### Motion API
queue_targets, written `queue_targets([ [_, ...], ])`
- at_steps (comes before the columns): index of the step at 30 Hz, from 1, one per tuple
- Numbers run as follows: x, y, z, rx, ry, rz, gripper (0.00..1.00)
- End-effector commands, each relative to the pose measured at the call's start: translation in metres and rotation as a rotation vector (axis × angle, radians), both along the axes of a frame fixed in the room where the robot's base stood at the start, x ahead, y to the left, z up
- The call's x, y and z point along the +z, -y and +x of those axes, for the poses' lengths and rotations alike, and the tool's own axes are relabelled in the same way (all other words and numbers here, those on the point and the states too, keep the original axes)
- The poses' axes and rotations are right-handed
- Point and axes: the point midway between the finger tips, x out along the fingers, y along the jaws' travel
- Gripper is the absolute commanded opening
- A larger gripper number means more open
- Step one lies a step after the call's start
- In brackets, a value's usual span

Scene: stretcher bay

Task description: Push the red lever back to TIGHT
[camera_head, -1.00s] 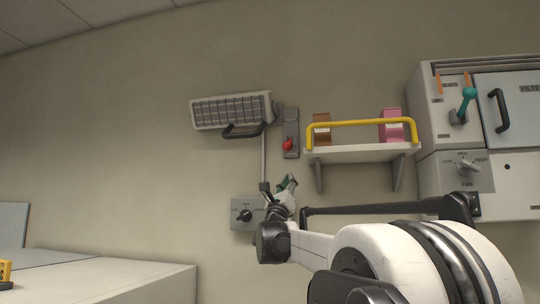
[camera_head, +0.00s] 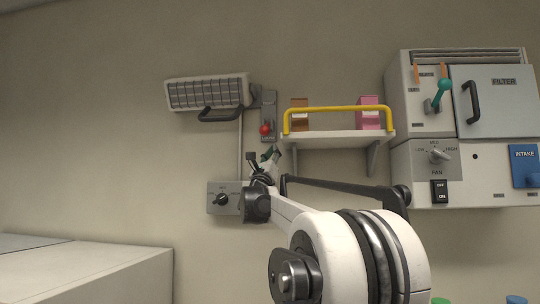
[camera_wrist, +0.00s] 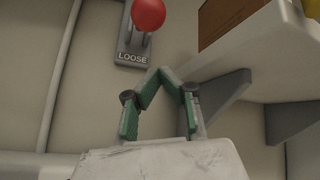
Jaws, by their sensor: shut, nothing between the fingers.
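The red lever's ball knob (camera_head: 265,129) sits near the lower part of a grey wall plate (camera_head: 269,104). In the wrist view the red knob (camera_wrist: 148,14) is at the top edge, just above the LOOSE label (camera_wrist: 131,58); the plate's upper part is out of that view. My gripper (camera_head: 271,150) is below the knob in the head view. In the wrist view my gripper (camera_wrist: 163,74) has its green fingers closed to a point, with nothing between them. The fingertips appear below the knob and apart from it.
A shelf (camera_head: 335,136) with a yellow rail (camera_head: 338,109) is right of the lever, its bracket (camera_wrist: 215,102) close to my gripper. A lamp-like panel (camera_head: 207,93) is left. A dial box (camera_head: 222,198) is below. Bare wall lies further left.

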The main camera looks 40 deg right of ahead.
Motion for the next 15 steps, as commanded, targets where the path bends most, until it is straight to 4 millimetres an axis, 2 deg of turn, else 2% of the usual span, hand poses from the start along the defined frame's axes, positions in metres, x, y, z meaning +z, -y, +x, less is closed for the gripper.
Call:
queue_targets([
  [1, 0.009, 0.006, 0.002, -0.001, 0.000, 0.000, 0.00],
  [7, 0.030, 0.024, 0.011, -0.001, 0.001, 0.000, 0.00],
  [9, 0.033, 0.011, 0.009, 0.002, 0.000, 0.001, 0.00],
  [15, 0.039, -0.008, 0.005, 0.001, 0.001, 0.001, 0.00],
])
